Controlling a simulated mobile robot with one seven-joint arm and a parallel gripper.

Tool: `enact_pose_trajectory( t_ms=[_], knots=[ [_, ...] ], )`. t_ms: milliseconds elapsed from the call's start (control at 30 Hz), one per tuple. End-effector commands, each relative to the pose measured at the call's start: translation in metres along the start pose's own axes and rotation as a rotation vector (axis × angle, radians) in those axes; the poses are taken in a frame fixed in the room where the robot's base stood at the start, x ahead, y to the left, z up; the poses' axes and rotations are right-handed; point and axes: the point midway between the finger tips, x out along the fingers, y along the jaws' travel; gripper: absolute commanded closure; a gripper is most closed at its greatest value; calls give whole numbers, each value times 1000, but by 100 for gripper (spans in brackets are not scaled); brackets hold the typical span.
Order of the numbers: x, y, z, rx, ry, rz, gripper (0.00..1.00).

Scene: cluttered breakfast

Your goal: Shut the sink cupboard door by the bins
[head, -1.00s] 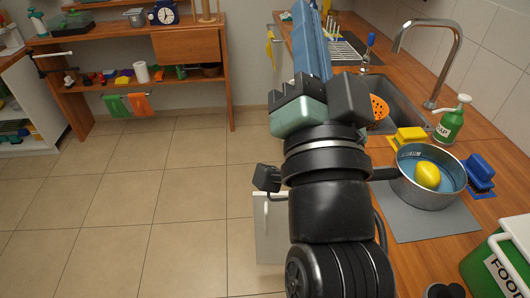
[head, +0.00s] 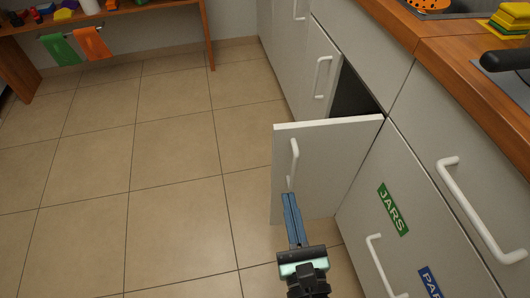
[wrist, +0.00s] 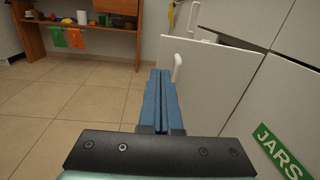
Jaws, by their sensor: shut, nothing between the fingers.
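The sink cupboard door (head: 335,165) is a pale grey panel standing open, swung out over the floor, hinged on the side by the JARS front. Its white handle (head: 294,163) is near its free edge and also shows in the wrist view (wrist: 177,68). A dark gap (head: 354,94) shows behind the door. My gripper (head: 288,197) has long blue fingers pressed together with nothing between them. The fingertips are just below the handle in the head view, in front of the door's face. I cannot tell whether they touch it.
The JARS front (head: 375,215) and another labelled front beside it are closed, with white bar handles. The worktop (head: 450,55) overhangs at the right. Tiled floor (head: 170,180) is clear to the left. A wooden shelf with green and orange cloths (head: 92,42) stands at the back.

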Motion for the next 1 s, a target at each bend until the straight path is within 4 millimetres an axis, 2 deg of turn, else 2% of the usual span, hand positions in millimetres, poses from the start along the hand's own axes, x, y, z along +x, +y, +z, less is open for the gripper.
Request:
enact_pose_trajectory(
  t_ms=[33, 133, 233, 700, 900, 1000],
  knots=[
    [-4, 0, -11, 32, 6, -6, 100],
    [-3, -1, -13, 60, 8, -9, 100],
    [6, -1, -12, 62, 7, -8, 100],
    [95, -1, -11, 56, 5, -7, 100],
    [122, -1, -13, 57, 6, -7, 100],
    [130, -2, -13, 56, 7, -8, 100]
  ],
)
